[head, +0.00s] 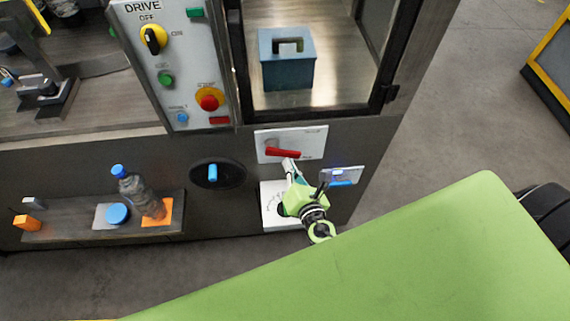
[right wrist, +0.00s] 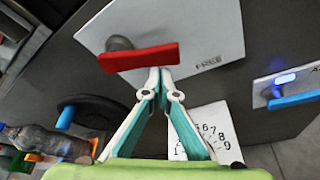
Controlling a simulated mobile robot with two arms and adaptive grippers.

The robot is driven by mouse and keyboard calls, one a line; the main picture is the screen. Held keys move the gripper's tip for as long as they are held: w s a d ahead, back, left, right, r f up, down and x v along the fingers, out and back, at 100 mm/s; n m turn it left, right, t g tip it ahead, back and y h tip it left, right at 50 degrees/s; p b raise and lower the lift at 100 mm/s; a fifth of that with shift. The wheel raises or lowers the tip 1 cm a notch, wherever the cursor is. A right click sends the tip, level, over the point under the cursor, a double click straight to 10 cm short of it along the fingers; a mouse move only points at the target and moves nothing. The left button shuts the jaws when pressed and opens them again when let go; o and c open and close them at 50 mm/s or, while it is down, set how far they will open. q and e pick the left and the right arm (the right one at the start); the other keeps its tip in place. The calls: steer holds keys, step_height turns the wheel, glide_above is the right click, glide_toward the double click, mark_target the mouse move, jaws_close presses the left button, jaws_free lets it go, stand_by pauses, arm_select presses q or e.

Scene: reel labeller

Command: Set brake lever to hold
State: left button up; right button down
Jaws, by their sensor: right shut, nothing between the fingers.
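The brake lever (head: 284,152) is a red bar on a white plate (head: 310,137) low on the machine front. It extends to the right from a grey pivot at its left end. In the right wrist view the red lever (right wrist: 140,58) points toward the word FREE on the plate (right wrist: 225,30). My right gripper (head: 290,164) is just below the lever's free half, with its fingers together and empty. In the right wrist view its fingertips (right wrist: 160,73) meet at the lever's lower edge; whether they touch it I cannot tell. My left gripper is not in view.
A white number dial (head: 270,212) lies below my right gripper. A blue-handled plate with a lit light (head: 342,176) is to its right, and a black round knob (head: 216,173) to its left. A bottle (head: 139,191) stands on the left shelf. The drive panel (head: 175,70) is above.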

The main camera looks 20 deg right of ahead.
steer(key=shift+s+d+r+p, duration=0.15)
steer(key=shift+d+r+p, duration=0.4)
steer(key=shift+r, duration=0.4)
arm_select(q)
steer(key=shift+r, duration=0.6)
arm_select(e)
steer(key=shift+r, duration=0.1)
